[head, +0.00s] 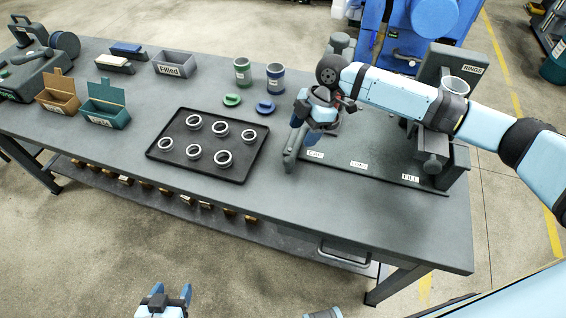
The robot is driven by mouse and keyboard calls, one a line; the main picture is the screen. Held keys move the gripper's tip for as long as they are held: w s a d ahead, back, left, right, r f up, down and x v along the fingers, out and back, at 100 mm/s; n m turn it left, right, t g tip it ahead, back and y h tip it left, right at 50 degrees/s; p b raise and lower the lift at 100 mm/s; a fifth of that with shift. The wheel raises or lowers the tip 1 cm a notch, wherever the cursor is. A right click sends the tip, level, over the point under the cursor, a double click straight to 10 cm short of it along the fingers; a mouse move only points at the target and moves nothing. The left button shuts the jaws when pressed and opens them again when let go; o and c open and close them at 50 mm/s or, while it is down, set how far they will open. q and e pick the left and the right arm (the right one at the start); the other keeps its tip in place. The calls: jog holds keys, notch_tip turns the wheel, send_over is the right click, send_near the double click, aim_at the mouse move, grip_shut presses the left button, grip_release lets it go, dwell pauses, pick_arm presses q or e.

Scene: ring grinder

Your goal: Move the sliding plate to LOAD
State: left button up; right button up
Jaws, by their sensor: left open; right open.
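The grinder (437,150) stands at the right end of the bench, with a flat dark base reaching left. Three white labels lie along its front: a left one too small to read surely (315,155), a middle one that seems to read LOAD (358,164), and FILL (410,178). A grey bar-like part (291,153), perhaps the sliding plate's end, is by the left label. My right gripper (308,127) is open just above this part; contact cannot be told. My arm hides part of the base. My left gripper (166,297) is open and empty, in front of the bench.
A black tray (208,173) with several metal rings lies mid-bench. Behind it are green (242,72) and blue (275,78) cups and two small coloured pieces. Open boxes (107,114) and a Filled bin (174,64) stand left. The bench's front right is clear.

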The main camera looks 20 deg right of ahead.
aim_at(290, 158)
pick_arm(q)
jog(key=shift+r+p, duration=0.65)
pick_arm(e)
jog(key=x, duration=1.3)
jog(key=shift+r, duration=0.1)
jog(key=shift+c, duration=0.3)
